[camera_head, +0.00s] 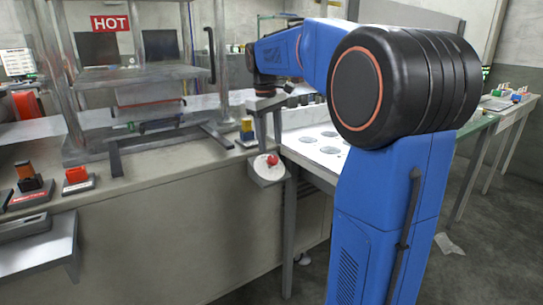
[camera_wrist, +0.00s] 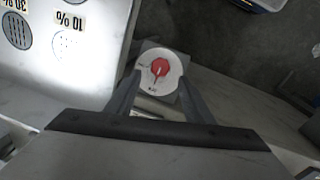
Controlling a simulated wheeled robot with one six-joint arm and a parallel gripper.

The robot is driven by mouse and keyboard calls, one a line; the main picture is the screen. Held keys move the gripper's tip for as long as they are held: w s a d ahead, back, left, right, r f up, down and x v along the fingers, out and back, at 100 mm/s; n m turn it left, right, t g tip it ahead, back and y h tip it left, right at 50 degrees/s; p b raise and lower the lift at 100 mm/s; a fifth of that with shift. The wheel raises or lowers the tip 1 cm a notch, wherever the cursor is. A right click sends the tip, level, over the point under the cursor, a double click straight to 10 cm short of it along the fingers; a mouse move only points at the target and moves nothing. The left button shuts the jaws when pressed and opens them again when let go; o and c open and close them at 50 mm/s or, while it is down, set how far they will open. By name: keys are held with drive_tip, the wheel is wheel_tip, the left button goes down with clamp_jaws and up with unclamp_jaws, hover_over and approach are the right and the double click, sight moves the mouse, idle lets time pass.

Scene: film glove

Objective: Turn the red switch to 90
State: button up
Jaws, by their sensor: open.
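The red switch (camera_wrist: 160,68) is a red octagonal knob with a dark pointer mark, set on a white round dial (camera_wrist: 147,84) on a grey square plate. In the wrist view its pointer runs toward the bottom, slightly left; the dial's markings are too small to read. The red switch also shows in the head view (camera_head: 272,160), at the corner of the counter. My gripper (camera_wrist: 159,79) is open, with one finger on each side of the dial in the wrist view. In the head view my gripper (camera_head: 268,143) points down just above the switch. I cannot tell whether it touches.
A light panel with round marked spots (camera_wrist: 75,20) lies left of the switch in the wrist view. A yellow-topped block (camera_head: 247,128) stands on the counter (camera_head: 150,172) near my gripper.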

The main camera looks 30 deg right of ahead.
sight(272, 157)
drive_tip(key=shift+w+d+f, duration=0.1)
drive_tip(key=shift+d+f, duration=0.05)
drive_tip(key=shift+f, duration=1.35)
drive_tip(key=shift+d+f, duration=0.15)
drive_tip(key=shift+f, duration=1.3)
drive_tip(key=c, duration=1.1)
